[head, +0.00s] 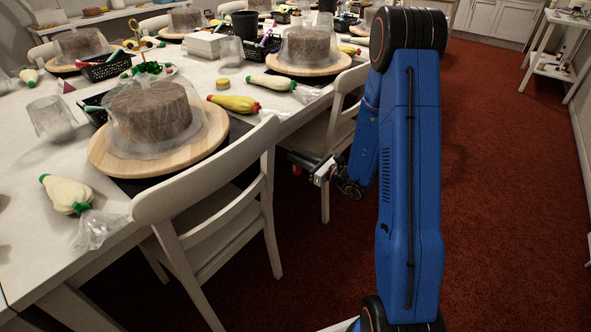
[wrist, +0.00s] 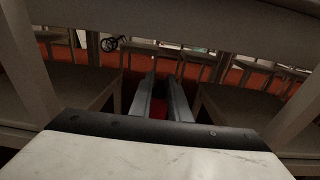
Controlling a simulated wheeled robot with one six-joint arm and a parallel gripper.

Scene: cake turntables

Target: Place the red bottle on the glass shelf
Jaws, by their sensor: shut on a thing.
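In the wrist view, my gripper (wrist: 163,85) has both fingers close together around a small bright red patch, which I take to be the red bottle (wrist: 158,109). The bottle's shape is mostly hidden between the fingers. A white-framed shelf unit (head: 547,68) with small items stands against the wall at the far right. I cannot tell whether its shelves are glass.
A near chair (head: 205,205) and a second chair (head: 345,115) flank my wrist. The long white table (head: 25,235) at left holds covered cakes on wooden turntables (head: 100,155), piping bags and black baskets. Open red carpet (head: 500,200) lies to the right.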

